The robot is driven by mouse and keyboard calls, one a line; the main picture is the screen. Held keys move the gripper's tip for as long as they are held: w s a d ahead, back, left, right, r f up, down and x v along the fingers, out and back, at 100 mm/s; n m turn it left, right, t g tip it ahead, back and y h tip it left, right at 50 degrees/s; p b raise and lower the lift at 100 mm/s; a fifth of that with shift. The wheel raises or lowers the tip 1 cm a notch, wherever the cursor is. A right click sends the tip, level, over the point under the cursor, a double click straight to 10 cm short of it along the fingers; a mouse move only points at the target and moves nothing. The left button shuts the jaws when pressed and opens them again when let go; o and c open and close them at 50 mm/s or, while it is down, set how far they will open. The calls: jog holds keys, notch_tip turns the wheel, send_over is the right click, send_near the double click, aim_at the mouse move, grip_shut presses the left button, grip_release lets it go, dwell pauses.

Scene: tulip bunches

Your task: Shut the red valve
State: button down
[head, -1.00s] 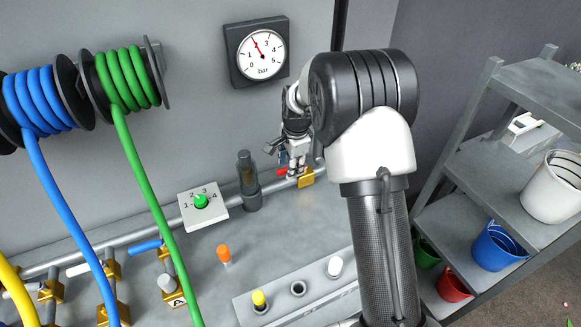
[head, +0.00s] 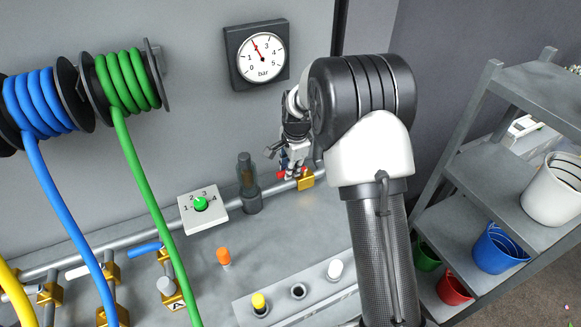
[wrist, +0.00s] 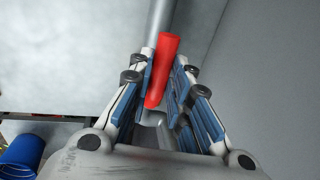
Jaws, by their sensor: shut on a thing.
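The red valve handle (wrist: 163,70) stands between my gripper's blue-padded fingers in the wrist view, and my gripper (wrist: 163,82) is shut on it. The handle runs roughly in line with the grey pipe (wrist: 159,16) behind it. In the head view, my gripper (head: 292,170) reaches down to the pipe at the back wall, and small red parts of the handle (head: 281,175) show beside the fingers. The brass valve body (head: 306,180) sits on the pipe just right of the fingers. Most of the handle is hidden by the gripper in the head view.
A dark upright cylinder (head: 247,175) and a dial box with a green knob (head: 201,205) stand left of my gripper. A round gauge (head: 257,53) hangs above, its needle near 2. Blue and green hoses hang at left. A grey shelf (head: 480,165) with buckets stands at right.

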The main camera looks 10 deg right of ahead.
jog(key=shift+s, duration=0.1)
dwell(0.5)
jog(key=s+d+n+g+y+p, duration=0.1)
jog(key=d+n+p, duration=0.1)
jog(key=n, duration=0.7)
jog(key=s+d+n+g+p, duration=0.1)
jog(key=d+n, duration=0.3)
jog(key=n, duration=0.5)
jog(key=shift+s+g+y+p, duration=0.3)
jog(key=shift+s+y+p, duration=0.1)
jog(key=shift+s, duration=0.15)
jog(key=c, duration=1.5)
grip_release()
